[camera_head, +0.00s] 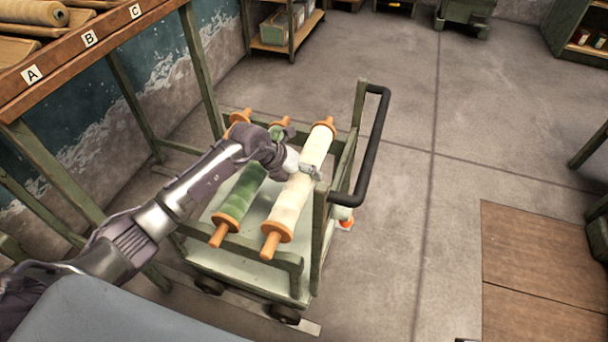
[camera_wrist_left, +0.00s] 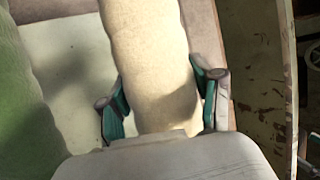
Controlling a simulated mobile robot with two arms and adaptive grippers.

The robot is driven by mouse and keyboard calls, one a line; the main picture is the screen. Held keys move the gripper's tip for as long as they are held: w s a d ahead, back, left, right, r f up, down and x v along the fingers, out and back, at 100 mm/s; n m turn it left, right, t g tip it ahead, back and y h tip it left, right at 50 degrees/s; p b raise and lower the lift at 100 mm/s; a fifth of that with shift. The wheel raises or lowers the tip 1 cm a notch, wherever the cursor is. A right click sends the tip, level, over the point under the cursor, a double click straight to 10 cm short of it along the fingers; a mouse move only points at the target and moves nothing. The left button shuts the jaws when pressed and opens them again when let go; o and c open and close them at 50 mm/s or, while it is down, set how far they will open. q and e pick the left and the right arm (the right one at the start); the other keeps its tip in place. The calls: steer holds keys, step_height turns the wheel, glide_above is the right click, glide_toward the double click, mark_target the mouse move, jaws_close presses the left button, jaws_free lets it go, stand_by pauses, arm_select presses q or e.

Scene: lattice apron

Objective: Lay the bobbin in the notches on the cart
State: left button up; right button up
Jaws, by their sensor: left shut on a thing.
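A cream bobbin (camera_head: 291,205) with orange flanges and end pegs lies lengthwise over the right part of the green cart (camera_head: 290,262), beside its black handle. My left gripper (camera_head: 306,171) is shut around the middle of this bobbin. In the left wrist view the fingers (camera_wrist_left: 165,105) stand on both sides of the cream roll (camera_wrist_left: 150,60). The near peg is at the cart's front rail; I cannot tell whether the pegs sit in notches or hang just above. A green bobbin (camera_head: 241,193) lies to the left on the same rails. My right gripper is out of view.
Another orange bobbin end (camera_head: 238,119) shows at the cart's far left, partly behind my arm. The black handle (camera_head: 374,140) rises at the cart's right. A rack (camera_head: 62,66) labelled A, B, C stands at upper left.

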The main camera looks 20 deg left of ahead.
arm_select(q)
steer(key=shift+r+p, duration=0.2)
steer(key=shift+p, duration=0.1)
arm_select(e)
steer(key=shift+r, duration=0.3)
arm_select(q)
steer(key=shift+f, duration=0.1)
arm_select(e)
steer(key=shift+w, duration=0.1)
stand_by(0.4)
arm_select(q)
steer(key=shift+f+b, duration=0.8)
steer(key=shift+f, duration=0.5)
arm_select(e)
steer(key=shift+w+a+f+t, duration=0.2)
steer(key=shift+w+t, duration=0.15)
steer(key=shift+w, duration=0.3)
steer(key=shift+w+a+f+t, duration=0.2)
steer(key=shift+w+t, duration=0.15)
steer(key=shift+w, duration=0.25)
arm_select(q)
steer(key=shift+f, duration=0.2)
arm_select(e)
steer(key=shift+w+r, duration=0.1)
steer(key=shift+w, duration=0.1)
